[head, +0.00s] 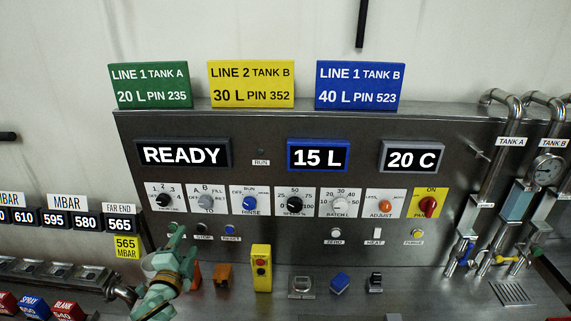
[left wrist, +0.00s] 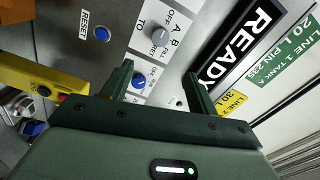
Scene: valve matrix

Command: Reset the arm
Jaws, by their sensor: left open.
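My left arm shows in the lower left of the head view, with its green gripper (head: 176,240) in front of the control panel (head: 275,148), below the row of knobs. In the left wrist view the two dark green fingers of my left gripper (left wrist: 157,80) stand apart with nothing between them. The tips look apart from the knobs, though the exact distance is unclear. My right gripper is in neither view.
Displays read READY (head: 184,154), 15 L (head: 320,156) and 20 C (head: 413,157). A yellow box with a red button (head: 261,268) stands on the steel ledge right of my arm. Pipes and valves (head: 516,200) fill the right side.

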